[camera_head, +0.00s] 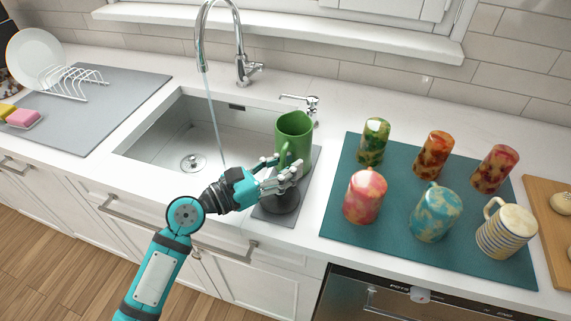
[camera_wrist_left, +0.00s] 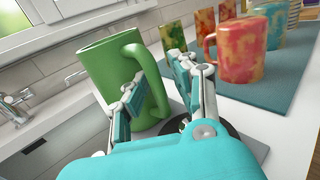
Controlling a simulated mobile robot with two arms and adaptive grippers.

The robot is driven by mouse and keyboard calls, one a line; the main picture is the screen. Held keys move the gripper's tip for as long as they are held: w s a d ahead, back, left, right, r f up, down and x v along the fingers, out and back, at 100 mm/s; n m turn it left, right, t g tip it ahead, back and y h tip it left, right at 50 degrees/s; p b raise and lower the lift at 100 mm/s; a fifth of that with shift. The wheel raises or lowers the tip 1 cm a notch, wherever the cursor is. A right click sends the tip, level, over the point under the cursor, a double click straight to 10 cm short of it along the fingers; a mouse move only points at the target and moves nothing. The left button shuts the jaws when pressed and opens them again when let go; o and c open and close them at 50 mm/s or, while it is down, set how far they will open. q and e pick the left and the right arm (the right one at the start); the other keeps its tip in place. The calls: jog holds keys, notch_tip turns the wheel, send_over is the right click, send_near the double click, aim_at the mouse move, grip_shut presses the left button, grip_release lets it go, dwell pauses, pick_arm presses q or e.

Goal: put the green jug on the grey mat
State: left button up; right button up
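The green jug (camera_head: 294,133) stands upright just right of the sink, on or behind a small grey mat (camera_head: 311,187); its base is partly hidden by my gripper. It also shows in the left wrist view (camera_wrist_left: 100,72), its handle facing my gripper. My left gripper (camera_head: 281,171) is in front of the jug at handle height. In the wrist view its fingers (camera_wrist_left: 165,88) are apart, one overlapping the handle; contact cannot be told. A larger grey mat (camera_head: 125,92) lies left of the sink. My right gripper is not in view.
A dark round object (camera_head: 284,202) sits below my left gripper. A teal mat (camera_head: 395,225) on the right bears several mugs. The sink (camera_head: 160,155) has its tap (camera_head: 203,40) running. A plate rack (camera_head: 80,84) and sponges (camera_head: 22,118) stand far left; the larger mat's front is bare.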

pick_arm(q)
jog(key=shift+a+r, duration=0.15)
jog(key=b+v, duration=0.2)
jog(key=v, duration=0.8)
jog(key=shift+s+a, duration=0.15)
jog(key=shift+a, duration=0.1)
jog(key=shift+s+a, duration=0.4)
jog(key=shift+a, duration=0.1)
dwell(0.4)
